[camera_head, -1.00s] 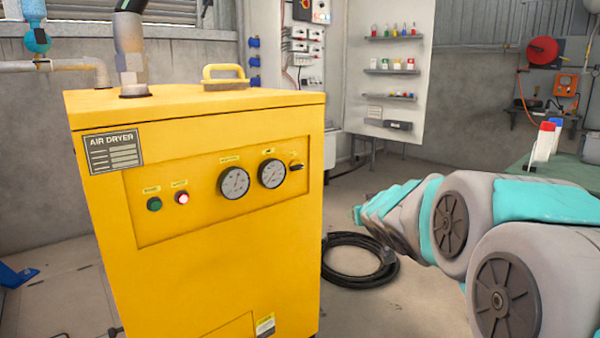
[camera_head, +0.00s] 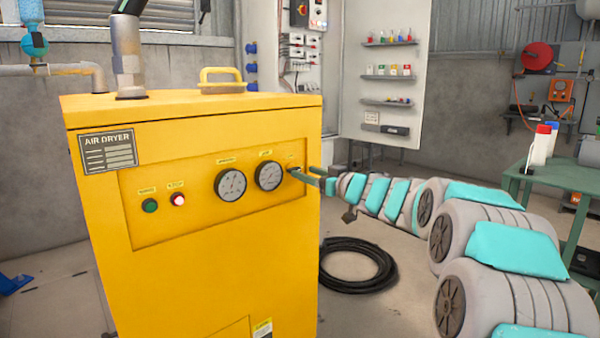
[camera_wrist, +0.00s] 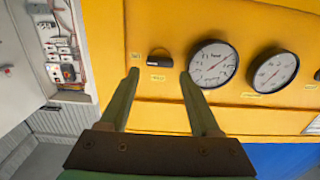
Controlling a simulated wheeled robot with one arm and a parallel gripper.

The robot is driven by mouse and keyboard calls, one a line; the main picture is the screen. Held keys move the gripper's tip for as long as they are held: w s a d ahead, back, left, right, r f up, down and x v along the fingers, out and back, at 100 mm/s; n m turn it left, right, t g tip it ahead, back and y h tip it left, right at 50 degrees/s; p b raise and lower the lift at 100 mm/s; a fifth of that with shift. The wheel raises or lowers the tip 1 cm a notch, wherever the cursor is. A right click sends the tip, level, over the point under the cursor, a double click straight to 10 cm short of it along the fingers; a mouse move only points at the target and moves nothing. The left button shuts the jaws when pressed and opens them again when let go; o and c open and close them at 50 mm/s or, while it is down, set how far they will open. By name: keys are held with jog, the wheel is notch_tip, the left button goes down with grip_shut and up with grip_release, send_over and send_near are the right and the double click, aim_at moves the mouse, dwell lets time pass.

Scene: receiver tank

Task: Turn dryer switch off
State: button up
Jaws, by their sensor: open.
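The yellow air dryer (camera_head: 200,270) stands at the left of the head view, with two gauges, a green button and a lit red-white lamp (camera_head: 178,199) on its front panel. In the head view the switch is hidden behind my fingers. My gripper (camera_head: 293,173) is at the panel's right end; in the wrist view my gripper (camera_wrist: 160,77) is open, one finger on either side of the switch in the picture. I cannot tell whether it touches the switch.
A coiled black hose (camera_head: 355,266) lies on the floor right of the dryer. A green table (camera_head: 545,175) with bottles stands at the far right. A white shelf board (camera_head: 385,110) and wall switch boxes are behind. The floor before the hose is clear.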

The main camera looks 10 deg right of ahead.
aim_at(296, 169)
jog(key=shift+x, duration=1.75)
grip_shut()
